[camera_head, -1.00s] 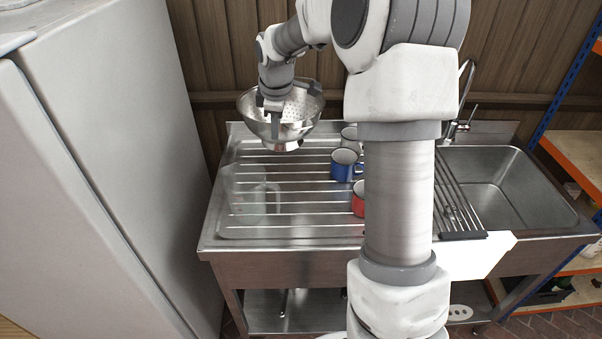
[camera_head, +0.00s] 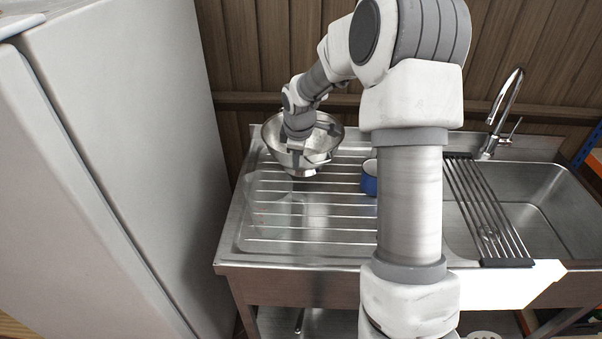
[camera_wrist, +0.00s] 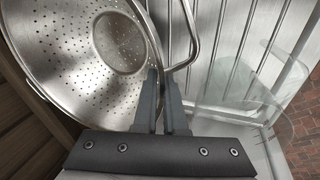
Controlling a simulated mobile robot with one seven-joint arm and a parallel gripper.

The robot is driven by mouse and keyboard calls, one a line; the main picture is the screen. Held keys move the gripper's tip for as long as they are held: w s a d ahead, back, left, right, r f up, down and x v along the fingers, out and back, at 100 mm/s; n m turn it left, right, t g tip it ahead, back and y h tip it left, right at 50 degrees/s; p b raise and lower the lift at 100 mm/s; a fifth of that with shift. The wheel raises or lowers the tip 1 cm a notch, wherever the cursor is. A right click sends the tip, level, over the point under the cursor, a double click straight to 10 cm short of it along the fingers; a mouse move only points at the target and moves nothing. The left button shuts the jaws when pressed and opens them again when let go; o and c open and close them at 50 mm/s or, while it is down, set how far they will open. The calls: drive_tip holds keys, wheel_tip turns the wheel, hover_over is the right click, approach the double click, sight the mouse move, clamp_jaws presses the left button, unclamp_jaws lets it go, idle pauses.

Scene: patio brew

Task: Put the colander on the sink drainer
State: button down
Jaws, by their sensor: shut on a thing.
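The steel colander (camera_head: 271,134) is a perforated bowl with loop handles, over the back left of the ribbed sink drainer (camera_head: 262,243). My gripper (camera_head: 307,153) is at its near side. In the wrist view the fingers of my gripper (camera_wrist: 160,98) are shut on the colander's rim or handle, and the perforated bowl (camera_wrist: 70,60) opens towards the camera. The drainer's ribs (camera_wrist: 221,28) show beyond it. The colander looks low over the drainer; I cannot tell whether its base touches.
A blue mug (camera_head: 369,178) stands on the drainer, partly behind my arm. Clear glassware (camera_head: 268,215) stands at the front left; it also shows in the wrist view (camera_wrist: 240,90). A grey cabinet (camera_head: 130,130) borders the left. The tap (camera_head: 505,110) and basin (camera_head: 545,205) are at right.

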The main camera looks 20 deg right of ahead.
drive_tip(key=shift+f, duration=1.9)
drive_tip(key=shift+f, duration=0.15)
drive_tip(key=c, duration=1)
unclamp_jaws()
approach(297, 171)
drive_tip(key=s+a+r, duration=0.2)
drive_tip(key=s+r, duration=0.3)
drive_tip(key=r, duration=0.1)
drive_tip(key=shift+s+d+r+p, duration=0.1)
drive_tip(key=shift+s+r+p, duration=0.2)
drive_tip(key=shift+r, duration=0.25)
